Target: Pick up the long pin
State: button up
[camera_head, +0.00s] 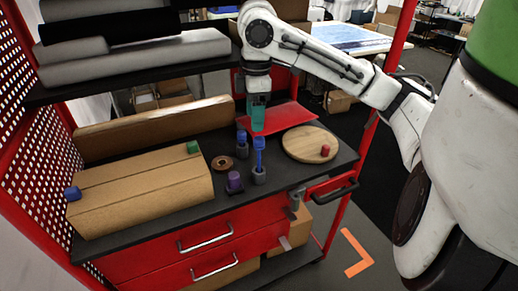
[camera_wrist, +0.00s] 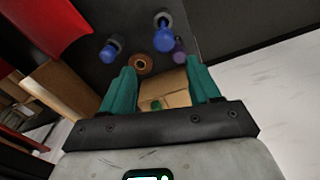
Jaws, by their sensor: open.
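The long pin (camera_head: 259,157) is blue and thin-shafted with a wider head. It stands upright in a dark grey holder (camera_head: 259,176) on the black shelf top. It appears as the larger blue head in the wrist view (camera_wrist: 163,40). A shorter blue pin (camera_head: 242,137) stands in another grey holder behind and left of it, and also shows in the wrist view (camera_wrist: 109,52). My gripper (camera_head: 258,129) points down above and behind the long pin, apart from it. In the wrist view its teal fingers (camera_wrist: 160,68) are spread wide with nothing held.
A purple peg (camera_head: 234,180) and a brown ring (camera_head: 222,163) are close left. A cardboard box (camera_head: 150,193) carries blue and green blocks. A round wooden board (camera_head: 307,145) with a red piece (camera_head: 325,150) lies right. A dark upper shelf (camera_head: 130,72) is behind left.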

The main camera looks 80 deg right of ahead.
aim_at(260, 148)
jog(key=f, duration=0.1)
jog(key=s+f, duration=0.1)
jog(key=f, duration=0.3)
jog(key=shift+s+d, duration=0.2)
jog(key=shift+d, duration=0.05)
jog(key=shift+a+f+p, duration=0.15)
jog(key=shift+f, duration=1.35)
jog(key=shift+a+f+p, duration=0.1)
jog(key=shift+f+p, duration=0.05)
jog(key=shift+f, duration=1.3)
jog(key=c, duration=1.1)
jog(key=shift+c, duration=0.2)
